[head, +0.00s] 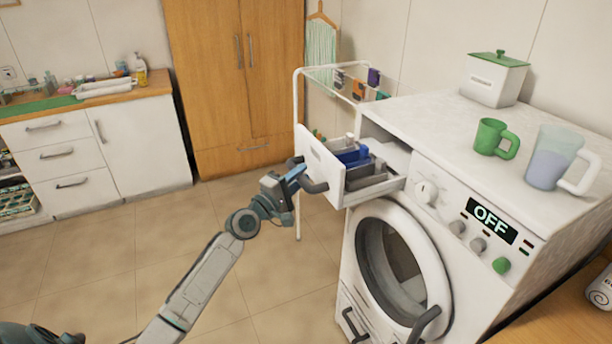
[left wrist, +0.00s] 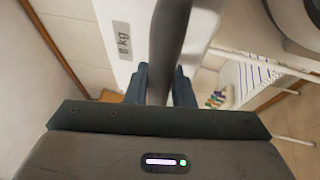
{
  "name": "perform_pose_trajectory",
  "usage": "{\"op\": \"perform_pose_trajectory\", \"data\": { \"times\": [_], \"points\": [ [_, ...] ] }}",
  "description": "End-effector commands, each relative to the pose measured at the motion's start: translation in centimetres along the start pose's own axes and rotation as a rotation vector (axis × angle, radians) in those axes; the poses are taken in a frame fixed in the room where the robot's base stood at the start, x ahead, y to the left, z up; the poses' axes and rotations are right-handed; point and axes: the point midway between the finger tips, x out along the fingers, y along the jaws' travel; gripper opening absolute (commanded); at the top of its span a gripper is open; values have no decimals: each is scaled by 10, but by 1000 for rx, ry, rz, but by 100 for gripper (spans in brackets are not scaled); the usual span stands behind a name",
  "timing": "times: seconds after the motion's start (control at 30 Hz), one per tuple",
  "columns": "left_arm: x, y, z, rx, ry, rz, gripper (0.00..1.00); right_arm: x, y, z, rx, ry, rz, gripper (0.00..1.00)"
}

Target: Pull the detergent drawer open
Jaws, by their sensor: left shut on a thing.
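The detergent drawer (head: 342,178) stands pulled out of the top left of the white washing machine (head: 425,215). Its inner compartments show, with blue and grey parts inside. My left gripper (head: 302,178) is at the drawer's front and shut on its dark handle (head: 316,186). In the left wrist view the handle (left wrist: 169,45) runs between my two fingers (left wrist: 160,85), in front of the white drawer front (left wrist: 122,40) with an "8 kg" label. My right gripper is not in view.
A green mug (head: 490,137), a clear jug (head: 550,158) and a white box with a green lid (head: 493,80) stand on the machine top. A white drying rack (head: 298,110) stands behind the drawer. The tiled floor to the left is clear.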

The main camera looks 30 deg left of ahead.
Motion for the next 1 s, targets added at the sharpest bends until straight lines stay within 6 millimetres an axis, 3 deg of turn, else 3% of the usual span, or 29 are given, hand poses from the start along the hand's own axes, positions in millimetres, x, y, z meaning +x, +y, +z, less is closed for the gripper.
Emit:
{"op": "perform_pose_trajectory", "data": {
  "times": [0.3, 0.33, 0.4, 0.43, 0.77, 1.0],
  "points": [
    [-1, -3, 0, -2, 0, -5, 0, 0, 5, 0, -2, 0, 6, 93],
    [-1, -3, 0, -2, 0, -5, 28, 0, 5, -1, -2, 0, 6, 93],
    [-1, -2, 0, -2, 0, -4, 41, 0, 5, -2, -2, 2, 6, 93],
    [-1, -2, 0, -1, 0, -4, 43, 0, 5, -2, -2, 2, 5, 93],
    [-4, -2, -1, 1, 1, -3, 43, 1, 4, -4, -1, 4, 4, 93],
    [-38, -4, -1, 5, 0, -7, 43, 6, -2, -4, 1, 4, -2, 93]
  ]
}}
